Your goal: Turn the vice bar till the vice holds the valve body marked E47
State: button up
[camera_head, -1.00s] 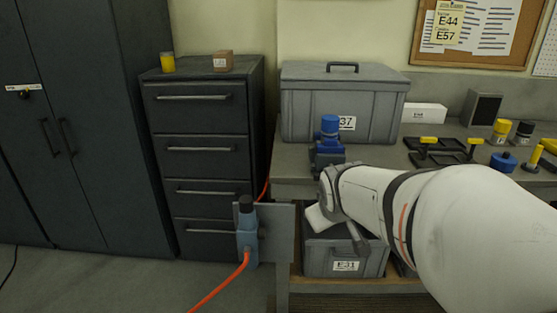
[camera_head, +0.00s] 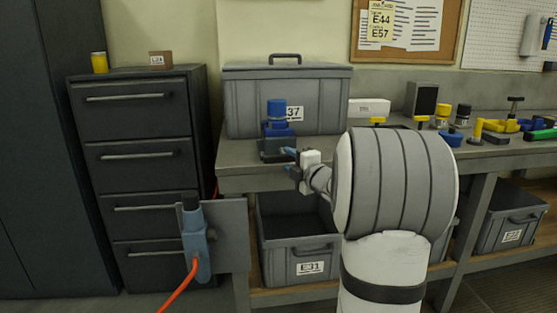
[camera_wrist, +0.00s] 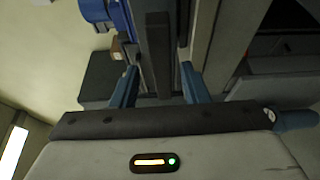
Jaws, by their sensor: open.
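The blue valve body (camera_head: 278,128) with a blue cap stands upright in the dark vice (camera_head: 272,149) at the left end of the bench. No mark on it is legible. Blue parts of it show at the top left of the wrist view (camera_wrist: 97,10). My gripper (camera_head: 289,160) is open at the front right of the vice, by the bench edge. In the wrist view, its two blue fingers (camera_wrist: 158,70) stand either side of a dark upright part, apparently of the vice. I cannot tell whether they touch it. The vice bar is not clearly distinguishable.
A grey lidded crate (camera_head: 248,106) stands close behind the vice. An open crate marked E31 (camera_head: 308,268) sits on the shelf below. A blue tool (camera_head: 196,242) with an orange hose hangs on a plate at the bench's left end. Several fittings and tools lie to the right.

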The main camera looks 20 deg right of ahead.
aim_at(281, 155)
jog(key=shift+w+a, duration=0.15)
jog(key=shift+w, duration=1.15)
jog(key=shift+w+a, duration=0.15)
jog(key=shift+w, duration=1.15)
